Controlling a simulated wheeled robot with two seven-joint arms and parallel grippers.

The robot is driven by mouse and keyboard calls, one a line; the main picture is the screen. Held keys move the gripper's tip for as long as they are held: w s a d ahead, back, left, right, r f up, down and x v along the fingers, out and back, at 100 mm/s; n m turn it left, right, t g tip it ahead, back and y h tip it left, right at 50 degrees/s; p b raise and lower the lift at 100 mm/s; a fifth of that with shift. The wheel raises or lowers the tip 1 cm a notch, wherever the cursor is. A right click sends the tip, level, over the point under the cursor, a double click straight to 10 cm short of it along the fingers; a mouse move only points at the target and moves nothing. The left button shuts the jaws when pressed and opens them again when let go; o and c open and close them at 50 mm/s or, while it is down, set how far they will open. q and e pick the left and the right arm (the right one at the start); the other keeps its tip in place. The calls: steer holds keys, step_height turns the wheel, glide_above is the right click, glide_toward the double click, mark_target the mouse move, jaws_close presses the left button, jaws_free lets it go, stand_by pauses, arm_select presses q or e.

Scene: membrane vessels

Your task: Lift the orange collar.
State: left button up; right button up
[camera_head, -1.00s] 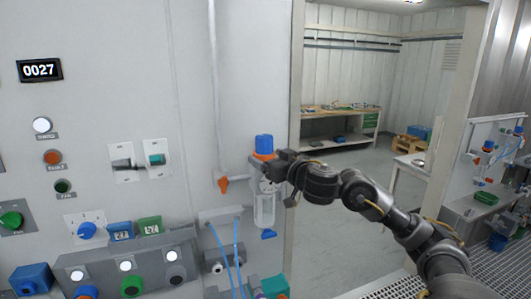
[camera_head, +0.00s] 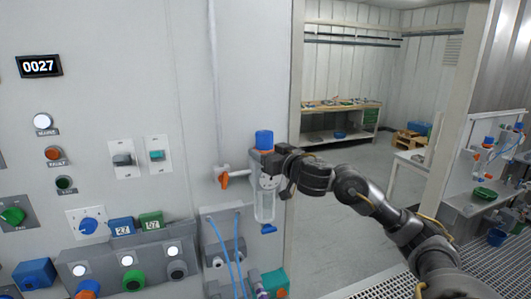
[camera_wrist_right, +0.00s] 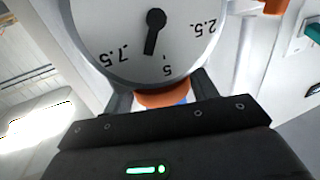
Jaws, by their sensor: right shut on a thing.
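The orange collar (camera_head: 263,152) is a thin band under the blue knob (camera_head: 264,139) on top of the clear upright vessel (camera_head: 265,203) on the wall. My right gripper (camera_head: 270,163) reaches in from the right at collar height and covers much of it. In the right wrist view, the collar (camera_wrist_right: 163,98) sits between the two dark fingers, with a bit of blue behind it. The right gripper is shut on the collar. A round white gauge (camera_wrist_right: 150,35) hides part of the view above the collar. My left gripper is not in view.
A pipe with an orange-handled valve (camera_head: 224,178) joins the vessel from the left. Blue tubes (camera_head: 224,250) hang below it. A panel of buttons and knobs (camera_head: 125,262) fills the lower left. An open doorway lies behind my right arm.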

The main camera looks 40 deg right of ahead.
steer(key=shift+r, duration=0.8)
steer(key=o, duration=1.4)
steer(key=shift+s+f, duration=0.15)
steer(key=shift+s, duration=0.4)
steer(key=s+b, duration=0.1)
steer(key=s, duration=0.2)
steer(key=s+b, duration=0.2)
steer(key=s, duration=0.1)
steer(key=s+a+b, duration=0.1)
steer(key=s, duration=0.2)
steer(key=shift+s, duration=0.3)
steer(key=shift+s+d, duration=0.1)
